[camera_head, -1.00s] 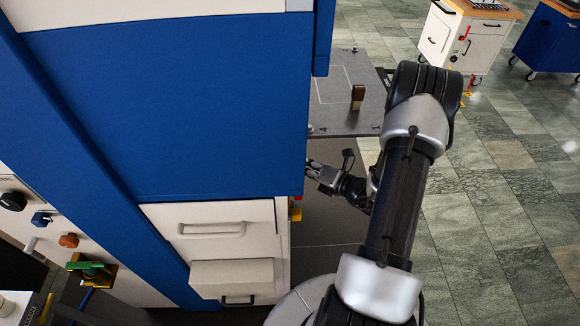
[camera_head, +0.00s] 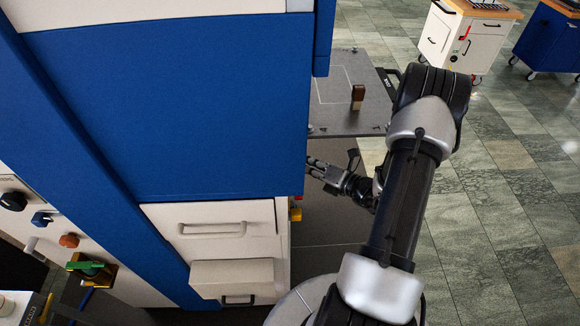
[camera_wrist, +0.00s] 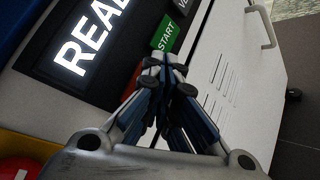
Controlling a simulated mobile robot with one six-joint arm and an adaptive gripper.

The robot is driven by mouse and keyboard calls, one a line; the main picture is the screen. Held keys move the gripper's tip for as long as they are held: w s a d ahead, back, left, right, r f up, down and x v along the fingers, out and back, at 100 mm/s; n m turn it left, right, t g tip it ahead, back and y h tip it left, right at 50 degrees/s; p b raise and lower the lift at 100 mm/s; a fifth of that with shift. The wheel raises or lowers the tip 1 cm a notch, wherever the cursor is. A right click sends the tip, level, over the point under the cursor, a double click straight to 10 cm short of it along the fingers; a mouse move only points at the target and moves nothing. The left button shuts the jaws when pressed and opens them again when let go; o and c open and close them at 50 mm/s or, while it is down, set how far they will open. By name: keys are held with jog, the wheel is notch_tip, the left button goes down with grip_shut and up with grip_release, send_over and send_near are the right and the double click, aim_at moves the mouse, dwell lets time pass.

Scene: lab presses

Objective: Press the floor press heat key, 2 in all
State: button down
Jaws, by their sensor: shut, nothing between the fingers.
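In the wrist view, my gripper (camera_wrist: 165,62) is shut and empty, in front of a dark control panel with a lit display (camera_wrist: 92,38) whose visible letters begin "REA". A green START key (camera_wrist: 166,34) shows just beyond the fingertips. A dark key marked with a V (camera_wrist: 184,6) is cut off at the top edge. A red key is mostly hidden behind the fingers. I cannot read any key as heat, and cannot tell whether the fingertips touch the panel. In the head view my gripper (camera_head: 314,168) is beside the large blue and white press housing (camera_head: 170,110).
A red round button (camera_wrist: 18,168) on yellow shows at the wrist view's lower left, and a vented white panel with a handle (camera_wrist: 262,27) at right. In the head view, a grey plate (camera_head: 335,118) with a brown block (camera_head: 358,97) lies behind my gripper.

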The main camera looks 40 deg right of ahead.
jog(key=s+d, duration=0.1)
jog(key=d, duration=0.2)
jog(key=s+d, duration=0.1)
jog(key=shift+s+d, duration=0.15)
jog(key=shift+s, duration=0.15)
dwell(0.9)
